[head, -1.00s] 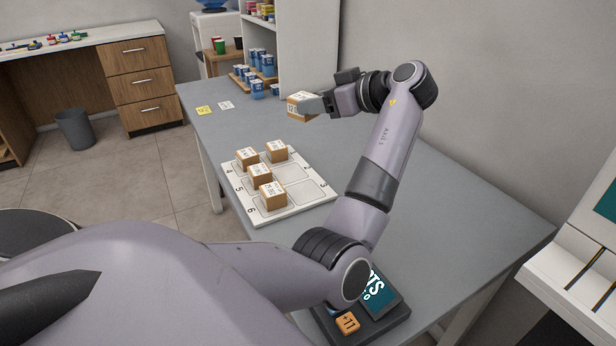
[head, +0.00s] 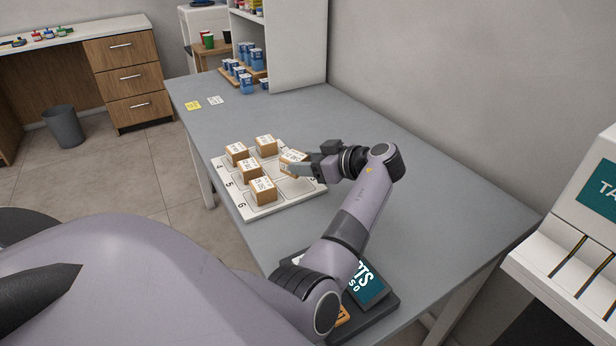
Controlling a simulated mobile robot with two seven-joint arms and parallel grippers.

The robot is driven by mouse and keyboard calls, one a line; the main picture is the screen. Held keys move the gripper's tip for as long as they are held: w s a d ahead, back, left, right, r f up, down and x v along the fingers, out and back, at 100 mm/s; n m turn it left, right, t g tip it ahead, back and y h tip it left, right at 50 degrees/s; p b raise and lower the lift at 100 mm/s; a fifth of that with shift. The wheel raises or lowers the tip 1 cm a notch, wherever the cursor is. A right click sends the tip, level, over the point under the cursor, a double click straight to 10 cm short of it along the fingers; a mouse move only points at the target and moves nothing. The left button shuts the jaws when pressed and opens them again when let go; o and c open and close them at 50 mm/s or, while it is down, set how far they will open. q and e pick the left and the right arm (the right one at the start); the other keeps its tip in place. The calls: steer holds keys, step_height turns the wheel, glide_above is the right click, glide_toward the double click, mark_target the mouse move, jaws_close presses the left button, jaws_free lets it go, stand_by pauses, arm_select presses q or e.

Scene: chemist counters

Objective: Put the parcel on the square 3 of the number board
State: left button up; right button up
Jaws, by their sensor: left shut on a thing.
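My left gripper (head: 303,167) is shut on a small brown parcel (head: 292,156) with a white printed label on top. It holds the parcel over the right column of the white number board (head: 232,197), around square 2. I cannot tell whether the parcel touches the board. Other parcels stand on square 1 (head: 265,146), square 4 (head: 237,153), square 5 (head: 249,169) and square 6 (head: 263,191). My right gripper is out of view.
A dark device with a teal screen (head: 368,285) lies at the near end of the grey table (head: 420,190). Yellow (head: 193,106) and white (head: 215,100) cards lie farther back, near blue-labelled tubs (head: 247,84). The table's right side is clear.

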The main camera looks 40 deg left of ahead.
arm_select(q)
step_height(320, 180, down, 4)
steer(key=shift+f, duration=0.25)
steer(key=shift+f+b, duration=0.2)
steer(key=shift+b, duration=0.2)
steer(key=o, duration=1.1)
steer(key=shift+r, duration=0.1)
steer(key=shift+r, duration=0.1)
